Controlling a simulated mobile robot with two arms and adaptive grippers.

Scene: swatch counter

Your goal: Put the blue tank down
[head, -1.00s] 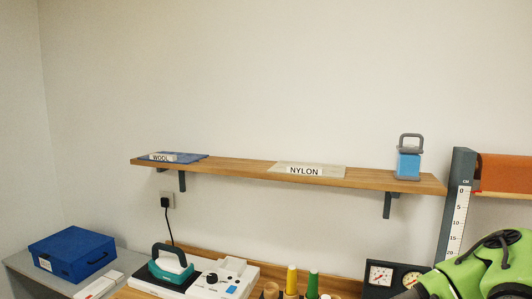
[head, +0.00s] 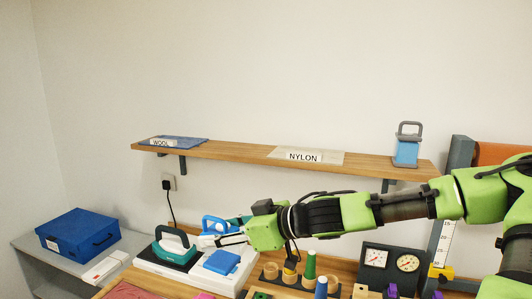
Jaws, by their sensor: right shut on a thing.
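My right gripper (head: 222,240) reaches in from the right over the iron station and is shut on the blue tank (head: 209,221). A blue loop-like part shows just above the fingers. A blue block-like part shows below them, over the station's white top; I cannot tell whether both parts are one piece. The fingers hide the middle. I cannot tell whether the tank touches the white base (head: 196,281). A teal iron (head: 176,252) with a dark handle stands on the left of that base. My left gripper is not in view.
A wooden shelf (head: 235,153) above carries a blue container with a grey handle (head: 405,152) and a NYLON label (head: 303,156). A blue case (head: 77,232) stands at the left. Thread spools (head: 310,265) and a gauge box (head: 391,262) stand close under my right arm.

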